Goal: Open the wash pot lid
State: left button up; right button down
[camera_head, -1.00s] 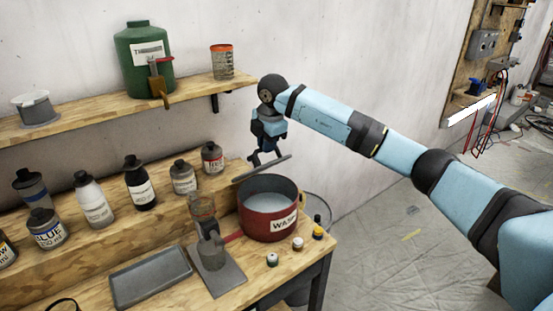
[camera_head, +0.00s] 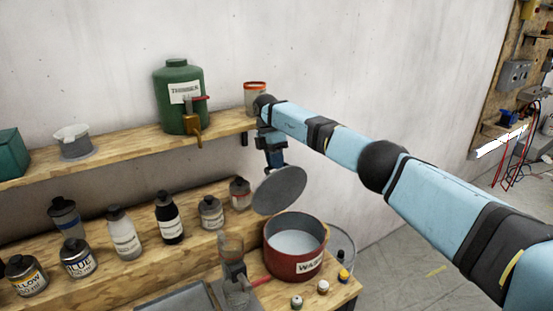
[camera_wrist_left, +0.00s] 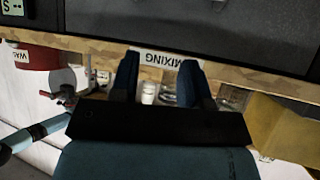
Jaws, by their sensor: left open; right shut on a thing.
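The red wash pot (camera_head: 297,262) stands on the lower bench at its right end, open, with pale liquid inside. It also shows at the upper left of the left wrist view (camera_wrist_left: 40,57). The grey round lid (camera_head: 281,191) is off the pot, tilted steeply in the air above and a little left of its rim. My right gripper (camera_head: 275,164) is above the lid and shut on it; the fingertips are partly hidden at the lid's upper edge. My left gripper (camera_wrist_left: 158,80) is open in the left wrist view, near the bench edge with the "MIXING" label, holding nothing.
A green thinner can (camera_head: 180,97) and an orange-rimmed tin (camera_head: 255,98) stand on the upper shelf. Several paint bottles line the riser, such as the black-capped one (camera_head: 168,217). Small jars (camera_head: 323,287) stand in front of the pot. Free floor lies to the right.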

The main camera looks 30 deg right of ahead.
pick_arm(q)
jog(key=shift+d, duration=0.1)
pick_arm(e)
jog(key=shift+a+f, duration=0.1)
jog(key=shift+f, duration=0.3)
